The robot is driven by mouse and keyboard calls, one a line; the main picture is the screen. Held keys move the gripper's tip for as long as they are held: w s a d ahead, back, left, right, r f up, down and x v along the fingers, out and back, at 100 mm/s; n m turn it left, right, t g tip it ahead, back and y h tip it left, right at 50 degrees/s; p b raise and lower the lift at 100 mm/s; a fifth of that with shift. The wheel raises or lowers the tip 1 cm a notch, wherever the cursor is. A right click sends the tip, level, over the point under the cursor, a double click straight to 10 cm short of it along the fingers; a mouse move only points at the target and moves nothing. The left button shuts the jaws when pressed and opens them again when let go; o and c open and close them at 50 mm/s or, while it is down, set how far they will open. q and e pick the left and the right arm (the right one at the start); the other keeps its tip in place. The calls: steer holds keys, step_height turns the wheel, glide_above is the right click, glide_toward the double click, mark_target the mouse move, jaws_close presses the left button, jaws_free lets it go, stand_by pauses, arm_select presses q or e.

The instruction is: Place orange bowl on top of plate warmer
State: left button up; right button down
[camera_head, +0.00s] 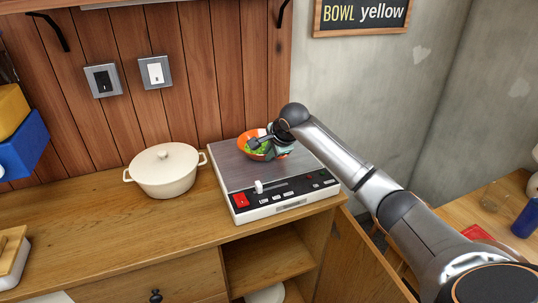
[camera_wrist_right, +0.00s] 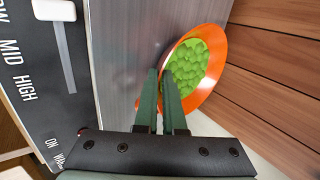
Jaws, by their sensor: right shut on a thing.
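The orange bowl (camera_head: 244,143) has green contents and is over the back part of the plate warmer's flat metal top. The plate warmer (camera_head: 229,172) is a grey-topped unit with a black front panel, a slider and a red switch, on the wooden counter. My right gripper (camera_head: 268,146) is shut on the bowl's rim. In the right wrist view, its two green fingers (camera_wrist_right: 162,76) come together at the near edge of the bowl (camera_wrist_right: 212,88), close to the warmer's top (camera_wrist_right: 118,60). I cannot tell whether the bowl touches the top. My left gripper is not in view.
A lidded cream pot (camera_head: 165,175) stands left of the warmer. A plank wall (camera_head: 200,60) rises close behind the warmer. A cabinet door (camera_head: 362,262) hangs open below. A "BOWL yellow" sign (camera_head: 361,16) hangs on the grey wall.

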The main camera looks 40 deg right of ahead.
steer(key=shift+f, duration=0.15)
steer(key=c, duration=1.4)
jaws_free()
steer(key=shift+f, duration=0.1)
steer(key=o, duration=0.4)
steer(key=v, duration=1.2)
steer(key=shift+s, duration=0.1)
